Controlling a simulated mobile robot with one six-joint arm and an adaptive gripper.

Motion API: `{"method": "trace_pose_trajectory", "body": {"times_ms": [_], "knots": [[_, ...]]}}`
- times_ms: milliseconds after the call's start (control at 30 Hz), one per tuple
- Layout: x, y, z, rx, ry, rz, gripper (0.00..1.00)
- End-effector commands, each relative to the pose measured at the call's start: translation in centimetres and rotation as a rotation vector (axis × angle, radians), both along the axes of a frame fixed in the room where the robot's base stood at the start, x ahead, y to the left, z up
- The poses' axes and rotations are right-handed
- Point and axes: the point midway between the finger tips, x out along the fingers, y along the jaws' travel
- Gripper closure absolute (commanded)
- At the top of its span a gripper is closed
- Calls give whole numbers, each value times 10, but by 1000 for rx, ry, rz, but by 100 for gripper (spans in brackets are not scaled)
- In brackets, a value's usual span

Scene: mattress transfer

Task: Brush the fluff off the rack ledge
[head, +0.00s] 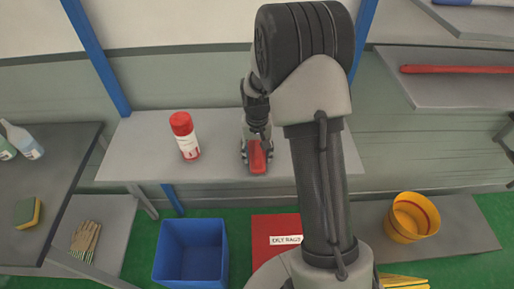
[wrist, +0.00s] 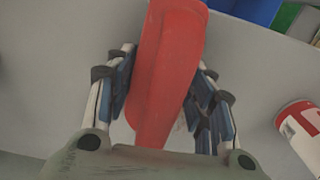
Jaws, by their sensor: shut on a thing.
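My gripper (head: 257,150) is low over the grey middle shelf (head: 222,163) of the blue-post rack. It is shut on a red, long, rounded thing (head: 257,160), which looks like a brush handle. In the wrist view, this red thing (wrist: 165,70) runs between the blue-padded fingers (wrist: 165,90). Whether it has bristles is hidden, and I cannot tell whether it touches the shelf. I cannot make out any fluff. My arm covers the right part of the shelf in the head view.
A red-capped can (head: 185,137) stands left of my gripper. Below are a blue bin (head: 191,255) and a red rags box (head: 275,238). A yellow bucket (head: 410,217) sits lower right. A dark table (head: 60,150) holds bottles and a sponge. A red bar (head: 455,69) lies upper right.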

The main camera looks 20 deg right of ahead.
Motion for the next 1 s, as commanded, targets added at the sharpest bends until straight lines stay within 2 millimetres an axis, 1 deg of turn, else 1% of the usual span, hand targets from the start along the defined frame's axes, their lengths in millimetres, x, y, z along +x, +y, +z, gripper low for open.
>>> {"method": "trace_pose_trajectory", "body": {"times_ms": [167,500,633,900,1000], "knots": [[1,4,0,0,0,1,70],[11,27,-1,0,0,2,70],[15,25,-1,0,0,0,70],[37,16,0,0,-1,-1,70],[41,14,0,0,0,0,70]]}}
